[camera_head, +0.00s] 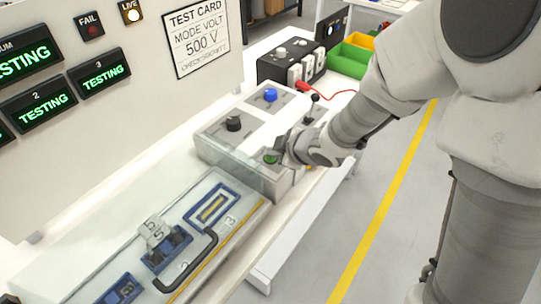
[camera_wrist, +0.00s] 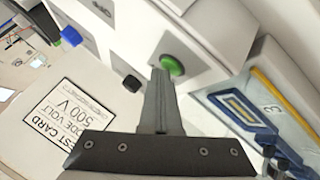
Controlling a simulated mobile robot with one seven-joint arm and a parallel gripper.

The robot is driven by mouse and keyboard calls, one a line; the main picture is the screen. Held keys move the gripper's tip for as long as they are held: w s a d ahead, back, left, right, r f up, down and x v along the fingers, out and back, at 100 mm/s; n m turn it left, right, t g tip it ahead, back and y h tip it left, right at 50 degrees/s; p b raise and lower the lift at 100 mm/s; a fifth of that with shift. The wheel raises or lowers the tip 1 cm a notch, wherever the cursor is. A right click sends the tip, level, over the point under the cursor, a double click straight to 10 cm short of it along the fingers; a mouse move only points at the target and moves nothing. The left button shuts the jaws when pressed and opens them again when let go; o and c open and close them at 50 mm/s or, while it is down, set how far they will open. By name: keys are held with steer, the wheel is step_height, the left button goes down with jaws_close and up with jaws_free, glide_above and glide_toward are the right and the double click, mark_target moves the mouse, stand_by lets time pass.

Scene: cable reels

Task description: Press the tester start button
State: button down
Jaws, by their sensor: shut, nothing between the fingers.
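The green start button (camera_head: 270,158) sits on the front part of the grey-white tester control box (camera_head: 212,152). It also shows in the wrist view (camera_wrist: 172,66), round and green on a pale panel. My gripper (camera_head: 283,152) is right beside the button in the head view. In the wrist view my shut, empty fingers (camera_wrist: 160,72) reach to the button's edge and overlap it in the picture. I cannot tell whether they touch it. The displays (camera_head: 40,98) read TESTING, and the LIVE lamp (camera_head: 134,15) is lit. The FAIL lamp (camera_head: 93,30) is dark.
A black knob (camera_head: 233,124) and a blue button (camera_head: 270,95) stand on the same box. A black unit (camera_head: 275,68) with a red lead and green bin (camera_head: 345,62) are behind.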

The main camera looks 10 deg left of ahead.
mark_target(274, 160)
steer(key=shift+r+p, duration=0.8)
step_height(274, 160, up, 5)
steer(key=p, duration=0.5)
steer(key=shift+r, duration=0.1)
stand_by(0.6)
